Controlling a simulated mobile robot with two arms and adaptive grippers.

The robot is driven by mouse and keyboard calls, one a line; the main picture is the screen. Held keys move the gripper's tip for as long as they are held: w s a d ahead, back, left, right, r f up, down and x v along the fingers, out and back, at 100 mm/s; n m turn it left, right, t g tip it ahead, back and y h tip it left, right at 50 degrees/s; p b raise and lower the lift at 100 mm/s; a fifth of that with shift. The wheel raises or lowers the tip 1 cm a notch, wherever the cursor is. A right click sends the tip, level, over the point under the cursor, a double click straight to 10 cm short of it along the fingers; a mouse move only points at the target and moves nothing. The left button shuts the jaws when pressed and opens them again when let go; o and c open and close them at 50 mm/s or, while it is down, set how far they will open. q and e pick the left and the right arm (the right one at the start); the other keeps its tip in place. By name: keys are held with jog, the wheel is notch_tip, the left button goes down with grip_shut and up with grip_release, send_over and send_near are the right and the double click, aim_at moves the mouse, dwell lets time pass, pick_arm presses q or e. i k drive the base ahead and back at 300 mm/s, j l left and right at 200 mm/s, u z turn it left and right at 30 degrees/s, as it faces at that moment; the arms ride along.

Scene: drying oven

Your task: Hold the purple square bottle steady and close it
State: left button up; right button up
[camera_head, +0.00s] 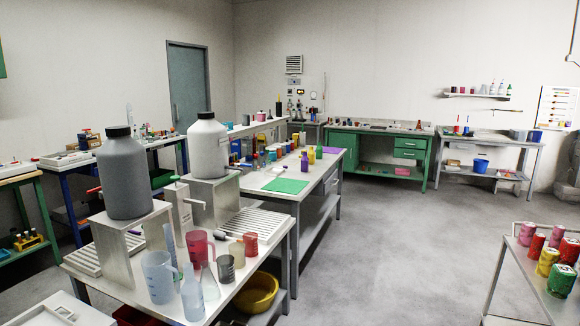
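A small purple bottle (304,162) stands upright on the white bench (258,189) in the middle of the room, close to its right side. It is too far away to tell whether it is square or whether a cap is on it. No loose cap can be made out. Neither of my grippers shows in this view.
A green mat (286,186) lies in front of the purple bottle, with several small coloured vessels around. A nearer bench carries a grey canister (123,178), a white canister (208,148) and jugs. A cart with coloured cans (547,262) stands right. The grey floor (400,240) between is clear.

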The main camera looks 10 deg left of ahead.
aim_at(304, 161)
jog(key=i, duration=0.5)
jog(key=i+l+u, duration=0.15)
jog(key=i, duration=0.85)
jog(key=i+l+u, duration=0.15)
jog(key=i, duration=0.3)
jog(key=i+l, duration=0.15)
jog(key=i, duration=0.35)
jog(key=i+l+u, duration=0.1)
jog(key=i, duration=0.4)
jog(key=i+l+u, duration=0.1)
jog(key=i, duration=0.35)
jog(key=i+l+u, duration=0.1)
jog(key=u, duration=0.4)
jog(key=l+u, duration=0.25)
jog(key=u, duration=0.2)
jog(key=i+l+u, duration=0.3)
jog(key=l, duration=0.35)
jog(key=l+u, duration=0.3)
jog(key=l, duration=0.35)
jog(key=i+l+u, duration=0.1)
jog(key=l+u, duration=0.2)
jog(key=l, duration=2.7)
jog(key=i+u, duration=0.05)
